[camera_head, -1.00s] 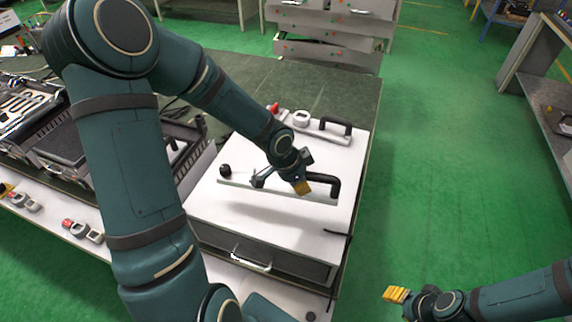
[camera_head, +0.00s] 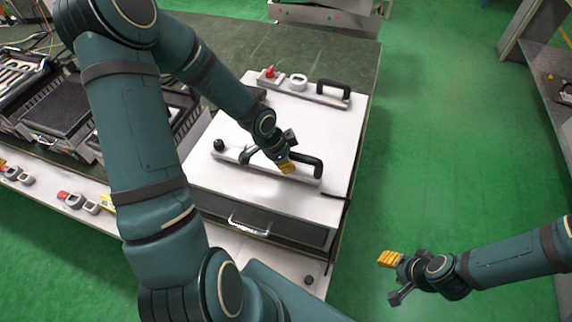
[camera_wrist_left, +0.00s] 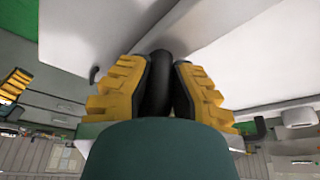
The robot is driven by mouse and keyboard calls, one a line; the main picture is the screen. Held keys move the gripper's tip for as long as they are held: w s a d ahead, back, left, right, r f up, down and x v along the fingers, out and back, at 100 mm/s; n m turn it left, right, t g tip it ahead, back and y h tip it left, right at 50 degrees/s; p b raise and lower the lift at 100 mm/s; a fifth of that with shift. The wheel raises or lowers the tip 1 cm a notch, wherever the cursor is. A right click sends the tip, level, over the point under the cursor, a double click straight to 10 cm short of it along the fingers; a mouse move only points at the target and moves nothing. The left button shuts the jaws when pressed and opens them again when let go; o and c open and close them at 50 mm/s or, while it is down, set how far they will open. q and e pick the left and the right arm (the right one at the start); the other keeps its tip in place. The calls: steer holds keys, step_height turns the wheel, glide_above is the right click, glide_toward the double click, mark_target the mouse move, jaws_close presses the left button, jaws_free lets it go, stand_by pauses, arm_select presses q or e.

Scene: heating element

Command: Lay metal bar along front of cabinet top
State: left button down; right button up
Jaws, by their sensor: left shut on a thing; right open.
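The metal bar (camera_head: 240,160) is a pale strip across the front half of the white cabinet top (camera_head: 215,183), roughly parallel to the front edge. It has a black knob (camera_head: 218,145) at its left end and a black handle (camera_head: 313,162) at its right. My left gripper (camera_head: 286,166) is shut on the handle; in the left wrist view its yellow fingers flank a black cylindrical part (camera_wrist_left: 162,90). I cannot tell whether the bar touches the top. My right gripper (camera_head: 391,262) is open and empty over the floor at right.
A second bar (camera_head: 318,97) with a red knob, white dial and black handle lies along the cabinet's back. The cabinet front has a drawer handle (camera_head: 248,226). Panels and trays (camera_head: 68,105) stand left. Green floor (camera_head: 430,150) is clear to the right.

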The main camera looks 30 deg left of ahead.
arm_select(q)
steer(key=shift+w+f, duration=0.1)
steer(key=shift+f, duration=0.65)
steer(key=shift+r, duration=0.1)
steer(key=c, duration=1)
jaws_free()
steer(key=p+v, duration=0.5)
steer(key=v, duration=0.7)
